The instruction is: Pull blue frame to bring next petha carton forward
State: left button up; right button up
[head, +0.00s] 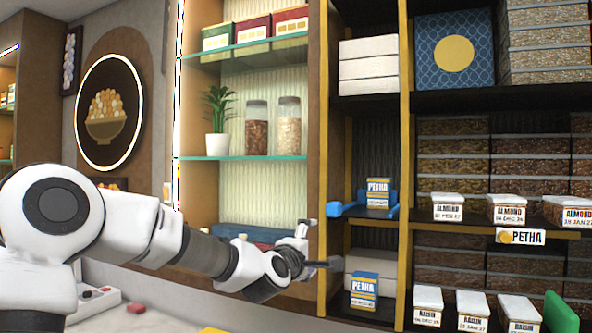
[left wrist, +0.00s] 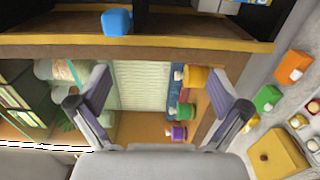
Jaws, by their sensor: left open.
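The blue frame (head: 334,209) sits on the middle shelf of the dark rack in the head view, with blue parts on both sides of a small blue, white and yellow petha carton (head: 378,192). A second petha carton (head: 363,290) stands on the shelf below. My left gripper (head: 318,249) is open and empty, in front of the rack's left upright, lower and left of the frame, apart from it. In the left wrist view, a rounded blue piece (left wrist: 117,22), apparently the frame's end, shows above the spread fingers (left wrist: 160,108). My right gripper is not in view.
Almond boxes (head: 447,207) and raisin boxes (head: 428,305) line the shelves to the right, with a PETHA label (head: 521,236) between. A wooden upright (head: 318,150) borders the rack on the left. Jars (head: 257,130) and a plant (head: 217,120) stand on glass shelves.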

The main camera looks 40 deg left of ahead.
pick_arm(q)
jog(key=p, duration=0.4)
send_near(331, 211)
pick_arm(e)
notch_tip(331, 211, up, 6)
pick_arm(q)
jog(key=b+x, duration=0.5)
jog(key=b, duration=0.4)
jog(key=shift+d+r+b, duration=0.15)
jog(key=shift+r+b, duration=0.05)
jog(key=shift+b, duration=0.1)
jog(key=p+x, duration=0.1)
jog(key=x, duration=0.4)
jog(key=shift+w+a+f, duration=0.15)
jog(key=shift+w+a, duration=0.05)
jog(key=shift+w, duration=0.05)
jog(key=shift+w+a, duration=0.2)
jog(key=shift+w, duration=0.2)
jog(key=shift+s+d, duration=0.1)
jog(key=shift+d, duration=0.05)
jog(key=c, duration=1.6)
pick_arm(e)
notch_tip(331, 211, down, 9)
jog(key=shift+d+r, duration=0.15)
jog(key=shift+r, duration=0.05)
